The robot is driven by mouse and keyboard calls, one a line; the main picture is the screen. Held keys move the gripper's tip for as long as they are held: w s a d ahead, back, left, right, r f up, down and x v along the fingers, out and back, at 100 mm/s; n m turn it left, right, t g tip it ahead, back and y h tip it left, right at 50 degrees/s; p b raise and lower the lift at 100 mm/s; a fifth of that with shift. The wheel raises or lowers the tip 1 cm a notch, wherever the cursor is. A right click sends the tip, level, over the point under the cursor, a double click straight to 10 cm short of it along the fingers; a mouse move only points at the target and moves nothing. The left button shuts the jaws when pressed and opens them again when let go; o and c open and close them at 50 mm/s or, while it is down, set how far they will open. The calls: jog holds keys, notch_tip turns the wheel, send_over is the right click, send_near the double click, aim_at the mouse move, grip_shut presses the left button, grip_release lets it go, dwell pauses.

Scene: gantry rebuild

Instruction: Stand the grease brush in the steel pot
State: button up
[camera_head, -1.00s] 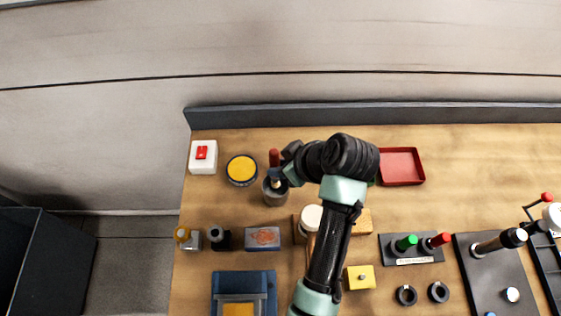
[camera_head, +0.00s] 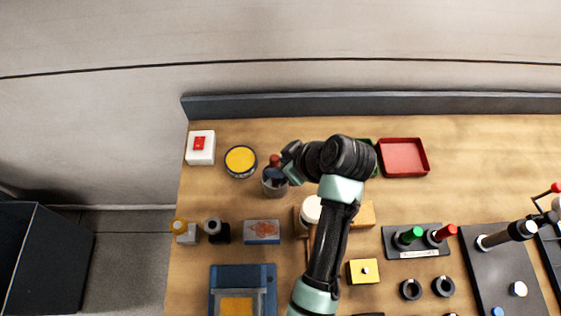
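The steel pot (camera_head: 274,190) is a grey cylinder standing on the wooden bench, left of my arm. The grease brush (camera_head: 275,160) shows its red handle end above the pot; its lower part is at the pot's mouth and mostly hidden. My gripper (camera_head: 277,173) reaches in from the right, just above the pot's rim. Its dark fingers appear closed around the brush, which is near upright. How deep the brush is in the pot cannot be told.
A yellow-topped round tin (camera_head: 241,160) stands close left of the pot, with a white box with a red switch (camera_head: 200,147) beyond. A blue-grey box (camera_head: 262,232) lies in front. A red tray (camera_head: 403,158) is behind right. Bare bench lies behind the pot.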

jog(key=shift+o, duration=1.2)
jog(key=p+v, duration=0.1)
jog(key=v, duration=1.2)
jog(key=shift+w, duration=0.1)
